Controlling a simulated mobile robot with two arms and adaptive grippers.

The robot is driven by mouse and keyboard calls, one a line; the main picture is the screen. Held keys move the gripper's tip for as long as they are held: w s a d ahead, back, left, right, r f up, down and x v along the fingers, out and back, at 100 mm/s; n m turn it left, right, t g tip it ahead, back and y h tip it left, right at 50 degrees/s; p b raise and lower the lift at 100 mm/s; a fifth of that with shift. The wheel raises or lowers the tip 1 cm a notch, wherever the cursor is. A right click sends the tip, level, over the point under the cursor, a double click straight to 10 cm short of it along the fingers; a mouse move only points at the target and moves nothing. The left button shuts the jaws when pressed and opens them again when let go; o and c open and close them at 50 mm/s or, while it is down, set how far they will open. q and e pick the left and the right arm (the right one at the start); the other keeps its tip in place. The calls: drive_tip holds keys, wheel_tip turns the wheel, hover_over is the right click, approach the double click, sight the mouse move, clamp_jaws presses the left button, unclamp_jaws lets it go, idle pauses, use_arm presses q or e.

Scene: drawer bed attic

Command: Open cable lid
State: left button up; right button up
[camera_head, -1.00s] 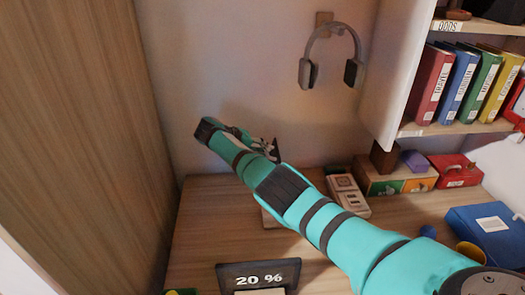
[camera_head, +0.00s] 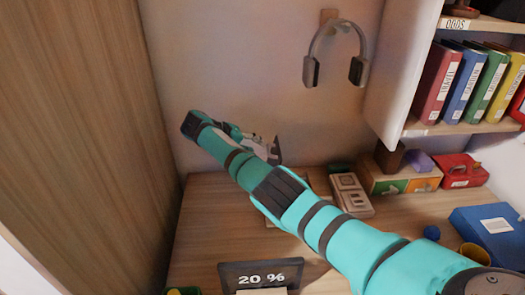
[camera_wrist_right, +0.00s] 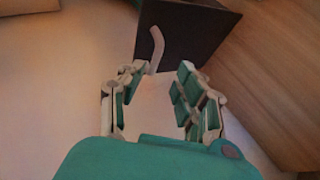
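My right arm reaches across the desk (camera_head: 215,225) toward the back wall, with its right gripper (camera_head: 262,146) above the desk's rear part. In the right wrist view the right gripper (camera_wrist_right: 164,78) has its fingers apart, with nothing between them. A dark flat square panel (camera_wrist_right: 205,32) with a pale curved piece (camera_wrist_right: 157,48) on it lies just beyond the fingertips. I cannot tell whether this is the cable lid, or whether a finger touches it. A small dark piece (camera_head: 275,152) shows by the gripper in the head view. My arm hides part of the desk. My left gripper is out of view.
A tall wooden panel (camera_head: 80,130) stands at the left. Headphones (camera_head: 337,52) hang on the back wall. A beige device (camera_head: 350,194), a wooden box (camera_head: 398,178), a red case (camera_head: 463,171) and a blue binder (camera_head: 490,232) occupy the right. A "20 %" sign (camera_head: 260,275) stands in front.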

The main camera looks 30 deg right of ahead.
drive_tip(key=v, duration=0.6)
drive_tip(key=shift+a+r, duration=0.15)
drive_tip(key=shift+a, duration=0.2)
